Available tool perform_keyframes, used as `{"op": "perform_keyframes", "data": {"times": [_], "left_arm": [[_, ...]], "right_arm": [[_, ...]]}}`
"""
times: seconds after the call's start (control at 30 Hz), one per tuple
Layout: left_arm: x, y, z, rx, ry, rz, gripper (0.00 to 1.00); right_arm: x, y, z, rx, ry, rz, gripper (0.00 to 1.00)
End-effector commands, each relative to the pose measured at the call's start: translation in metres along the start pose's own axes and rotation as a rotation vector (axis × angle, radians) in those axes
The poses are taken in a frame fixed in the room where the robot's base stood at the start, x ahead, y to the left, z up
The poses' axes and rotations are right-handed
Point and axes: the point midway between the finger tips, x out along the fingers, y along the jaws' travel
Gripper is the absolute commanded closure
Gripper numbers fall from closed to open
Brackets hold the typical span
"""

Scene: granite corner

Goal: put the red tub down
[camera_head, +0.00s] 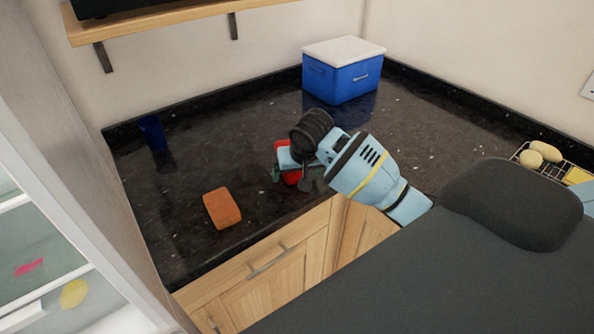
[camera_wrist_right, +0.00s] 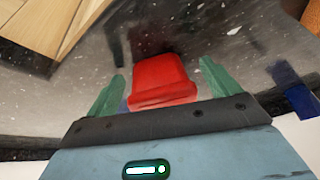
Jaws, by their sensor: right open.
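The red tub (camera_head: 291,176) is on the black granite counter near its front edge, partly hidden by my right gripper in the head view. In the right wrist view the red tub (camera_wrist_right: 163,78) lies between the two green fingers, with a visible gap on each side. My right gripper (camera_wrist_right: 160,85) is open around it; it also shows in the head view (camera_head: 290,177). Whether the tub's underside rests fully on the counter is hidden. My left gripper is not in view.
An orange block (camera_head: 222,208) lies left of the tub. A blue cup (camera_head: 153,132) stands at the far left, and a blue cooler with a white lid (camera_head: 343,70) in the back corner. A wire rack (camera_head: 555,164) holds yellow items at right. The counter's middle is clear.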

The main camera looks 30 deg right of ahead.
Motion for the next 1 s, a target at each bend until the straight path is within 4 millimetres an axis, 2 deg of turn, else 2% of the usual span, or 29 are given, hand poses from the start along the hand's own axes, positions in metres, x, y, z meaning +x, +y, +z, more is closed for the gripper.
{"op": "perform_keyframes", "data": {"times": [0.13,0.23,0.5,0.7,0.83,1.0], "left_arm": [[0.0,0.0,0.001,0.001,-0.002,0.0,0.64],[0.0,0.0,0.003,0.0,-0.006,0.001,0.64],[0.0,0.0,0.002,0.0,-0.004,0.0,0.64],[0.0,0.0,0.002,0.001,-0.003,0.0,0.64],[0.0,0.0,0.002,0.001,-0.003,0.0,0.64],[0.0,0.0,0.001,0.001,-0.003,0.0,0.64]], "right_arm": [[-0.007,0.0,-0.001,0.0,0.001,0.0,0.12],[-0.02,0.0,-0.001,-0.002,0.003,-0.001,0.12],[-0.075,0.0,-0.002,-0.001,0.006,-0.002,0.12],[-0.106,0.0,-0.002,0.0,0.004,-0.001,0.12],[-0.117,0.0,-0.001,-0.001,0.002,-0.001,0.12],[-0.122,0.0,-0.001,-0.001,0.0,0.001,0.12]]}}
